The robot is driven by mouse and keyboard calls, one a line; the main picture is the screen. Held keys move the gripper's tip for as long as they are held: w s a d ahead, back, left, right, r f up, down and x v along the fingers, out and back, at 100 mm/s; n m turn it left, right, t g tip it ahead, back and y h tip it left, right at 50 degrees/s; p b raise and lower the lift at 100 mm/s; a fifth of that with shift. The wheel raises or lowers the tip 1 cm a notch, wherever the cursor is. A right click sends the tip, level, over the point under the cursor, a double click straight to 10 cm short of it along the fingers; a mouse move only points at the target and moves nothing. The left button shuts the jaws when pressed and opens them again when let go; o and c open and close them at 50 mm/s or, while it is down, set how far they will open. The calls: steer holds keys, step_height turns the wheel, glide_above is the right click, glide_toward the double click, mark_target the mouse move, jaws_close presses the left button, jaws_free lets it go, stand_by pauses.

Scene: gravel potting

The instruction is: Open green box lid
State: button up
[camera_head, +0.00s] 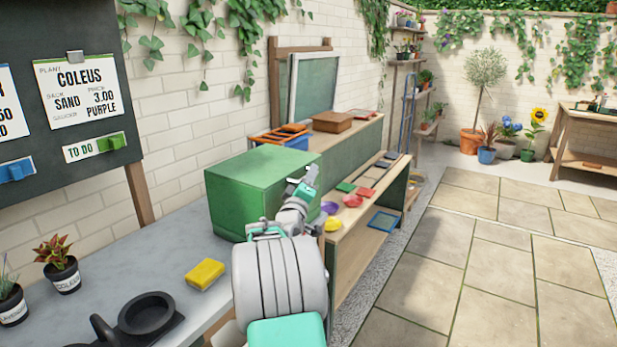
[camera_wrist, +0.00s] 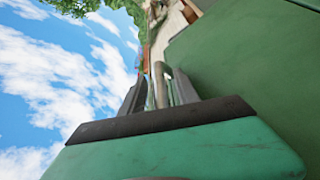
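The green box (camera_head: 262,185) stands on the grey worktop, and its lid (camera_head: 260,168) is down. My gripper (camera_head: 306,182) is at the box's upper right edge, near the lid. In the wrist view the fingers of my gripper (camera_wrist: 158,90) are apart, with a narrow pale strip between them. I cannot tell whether that strip is a handle or background. The green box (camera_wrist: 255,70) fills the right side of the wrist view, close beside the fingers. My arm hides the box's lower right part, and contact with the lid is unclear.
A yellow sponge-like block (camera_head: 205,274), a dark pot stand (camera_head: 147,315) and a potted coleus (camera_head: 61,268) are on the worktop. A lower shelf unit (camera_head: 345,240) with coloured bowls and tiles is right of the box. The paved floor (camera_head: 480,260) is clear.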

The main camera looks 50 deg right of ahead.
steer(key=shift+w+d, duration=0.1)
steer(key=shift+d, duration=0.05)
jaws_close()
stand_by(0.4)
stand_by(1.0)
